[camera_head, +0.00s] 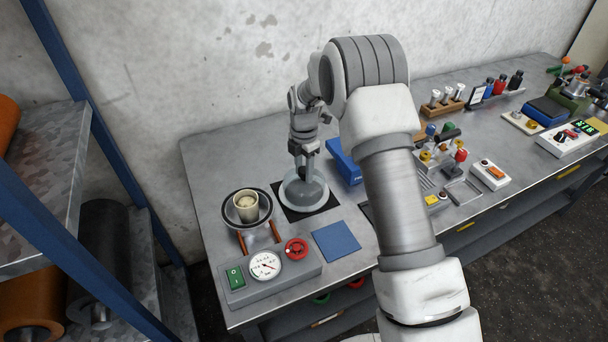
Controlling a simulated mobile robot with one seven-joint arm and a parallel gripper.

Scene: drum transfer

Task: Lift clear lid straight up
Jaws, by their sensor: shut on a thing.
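The clear lid (305,195) shows as a grey, see-through round dome with a pale rim. It is over a black square mat (328,203) on the left part of the bench. My gripper (304,173) points down at the top middle of the lid and is shut on it. The fingers hide the lid's grip point. I cannot tell whether the lid's rim touches what is below it.
A dark round pan with a cream cup (246,208) stands left of the lid. In front are a gauge box (265,268) and a blue square pad (337,242). A blue block (344,162) stands close to the right. The grey bench (215,165) is clear behind the pan.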

